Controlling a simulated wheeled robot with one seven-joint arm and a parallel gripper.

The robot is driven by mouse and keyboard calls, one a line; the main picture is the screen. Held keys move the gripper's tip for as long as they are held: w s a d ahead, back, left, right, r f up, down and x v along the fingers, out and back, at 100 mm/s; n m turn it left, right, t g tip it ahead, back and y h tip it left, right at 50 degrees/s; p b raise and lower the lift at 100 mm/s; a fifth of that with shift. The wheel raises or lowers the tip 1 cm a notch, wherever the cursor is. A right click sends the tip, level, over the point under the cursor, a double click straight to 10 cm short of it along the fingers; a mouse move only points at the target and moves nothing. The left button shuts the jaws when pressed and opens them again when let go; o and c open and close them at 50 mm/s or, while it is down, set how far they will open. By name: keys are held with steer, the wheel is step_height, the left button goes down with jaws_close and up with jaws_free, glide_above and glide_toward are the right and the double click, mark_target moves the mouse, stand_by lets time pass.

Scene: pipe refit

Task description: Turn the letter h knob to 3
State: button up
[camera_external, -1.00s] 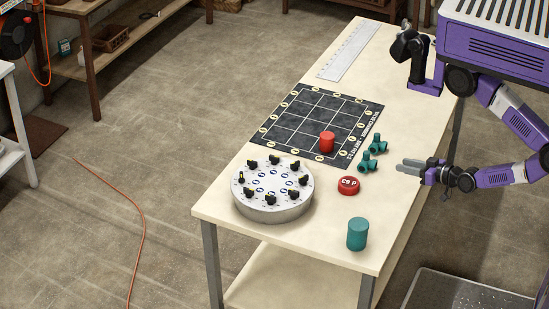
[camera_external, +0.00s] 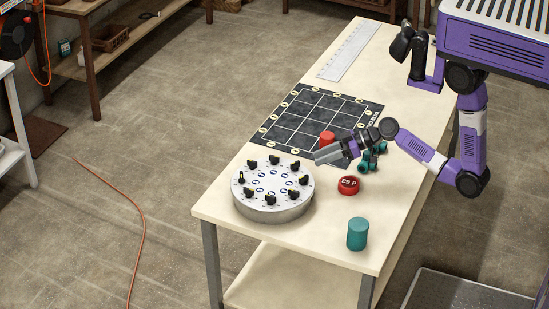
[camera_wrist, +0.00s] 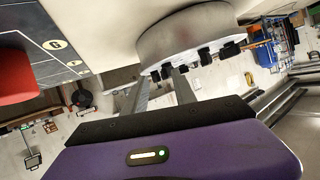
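A round grey drum (camera_external: 272,210) with a white top stands near the table's front left corner. Several black knobs (camera_external: 270,197) ring its top, with round blue marks inside the ring. The letters are too small to read, so I cannot tell which knob is h or where it points. In the wrist view the drum (camera_wrist: 185,35) appears at the top, with dark knobs (camera_wrist: 205,57) along its lower edge. My gripper (camera_external: 318,157) is above the table, just right of the drum. In the wrist view its two fingers (camera_wrist: 160,78) are apart with nothing between them.
A black grid board (camera_external: 300,118) lies behind the drum, with a red cylinder (camera_external: 327,137) on it. Green pipe fittings (camera_external: 369,164), a red round piece (camera_external: 348,185) and a green cylinder (camera_external: 357,234) stand to the right. A ruler (camera_external: 350,52) lies far back.

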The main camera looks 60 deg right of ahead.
mark_target(303, 177)
steer(key=a+n+g+y, duration=0.1)
steer(key=a+n, duration=0.1)
steer(key=a, duration=0.2)
steer(key=w+a+n+g+y+p, duration=0.1)
steer(key=a+n+g+y, duration=0.1)
steer(key=a, duration=0.2)
steer(key=w+a+n+g+y, duration=0.1)
steer(key=a+n, duration=0.2)
steer(key=a, duration=0.1)
steer(key=shift+f+g, duration=0.3)
steer(key=shift+f, duration=0.05)
steer(key=shift+y, duration=0.3)
jaws_close()
